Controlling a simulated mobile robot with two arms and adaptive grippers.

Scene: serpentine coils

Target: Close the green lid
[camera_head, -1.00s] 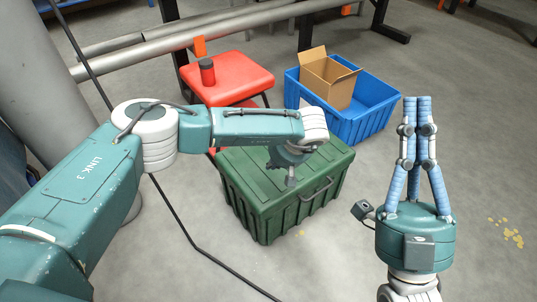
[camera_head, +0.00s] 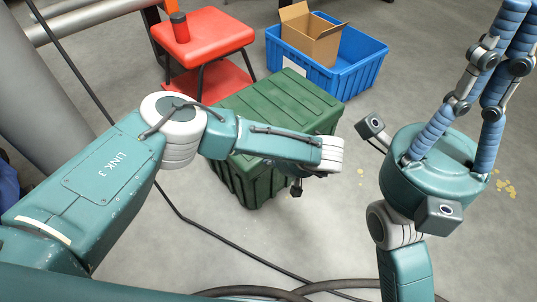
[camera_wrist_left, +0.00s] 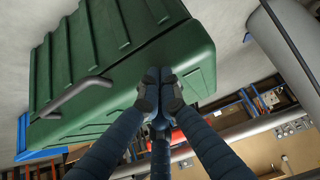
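The green lid (camera_head: 283,112) lies flat on the ribbed green box (camera_head: 236,182) in the middle of the head view. I see no open gap, but my left arm covers part of the front. My left gripper (camera_head: 296,187) is mostly hidden by its own wrist, at the box's front right. In the left wrist view its dark fingertips (camera_wrist_left: 159,80) are together and empty, close to the edge of the green box (camera_wrist_left: 110,40); contact is unclear. The box's bar handle (camera_wrist_left: 77,95) is left of them. My right gripper (camera_head: 508,12) points up, its blue fingers together and empty.
A blue crate (camera_head: 350,80) holding an open cardboard box (camera_head: 312,36) stands behind the green box. A red stool (camera_head: 205,34) with a dark red cylinder (camera_head: 180,27) is at the back left. Black cables cross the floor in front. Floor on the right is mostly clear.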

